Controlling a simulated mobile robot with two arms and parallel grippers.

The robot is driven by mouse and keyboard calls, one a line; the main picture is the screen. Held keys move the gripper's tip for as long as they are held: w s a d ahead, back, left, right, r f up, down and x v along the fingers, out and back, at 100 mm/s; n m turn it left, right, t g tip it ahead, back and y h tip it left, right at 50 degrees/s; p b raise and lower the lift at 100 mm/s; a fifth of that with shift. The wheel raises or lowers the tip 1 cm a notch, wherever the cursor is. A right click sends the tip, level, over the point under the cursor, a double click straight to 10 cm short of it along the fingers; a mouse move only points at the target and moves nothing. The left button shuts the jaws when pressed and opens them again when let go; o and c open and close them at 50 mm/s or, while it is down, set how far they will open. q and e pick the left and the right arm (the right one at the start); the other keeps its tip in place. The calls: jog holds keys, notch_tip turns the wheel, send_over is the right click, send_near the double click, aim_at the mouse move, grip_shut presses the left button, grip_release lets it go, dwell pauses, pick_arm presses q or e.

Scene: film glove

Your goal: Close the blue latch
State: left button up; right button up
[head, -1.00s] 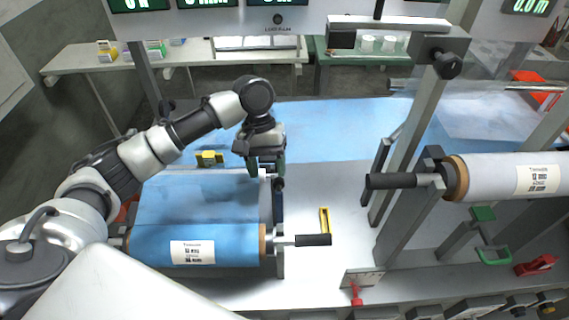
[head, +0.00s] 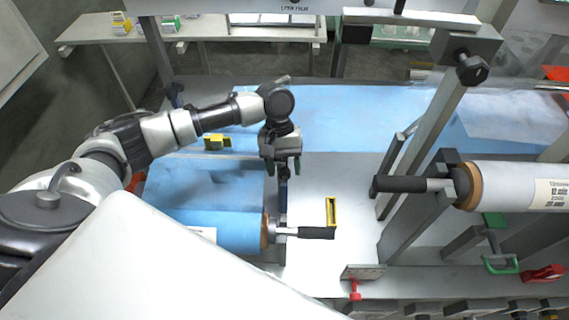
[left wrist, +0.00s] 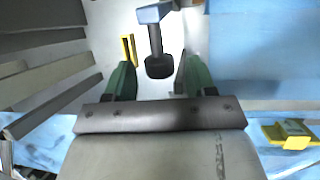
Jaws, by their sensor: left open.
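The blue latch (head: 283,193) stands upright beside the right end of the blue film roll (head: 225,231). In the left wrist view it appears as a blue block (left wrist: 153,13) with a grey rod and a black knob (left wrist: 158,67). My left gripper (head: 283,170) is above the latch and hides its upper part. In the left wrist view the green fingers of my left gripper (left wrist: 158,77) are apart, with the knob between them in the picture. I cannot tell whether they touch it. My right gripper is not in view.
A black crank handle (head: 317,233) sticks out right of the roll, near a yellow frame (head: 332,212). A yellow clamp (head: 217,142) lies left of my gripper. A second crank (head: 400,184) and white roll (head: 510,186) stand right. Bare metal table lies between.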

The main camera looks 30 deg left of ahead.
pick_arm(q)
jog(key=shift+s, duration=0.2)
jog(key=shift+w+f, duration=0.1)
jog(key=shift+w, duration=0.05)
jog(key=c, duration=0.4)
grip_shut()
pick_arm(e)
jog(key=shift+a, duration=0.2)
pick_arm(q)
jog(key=shift+w, duration=0.1)
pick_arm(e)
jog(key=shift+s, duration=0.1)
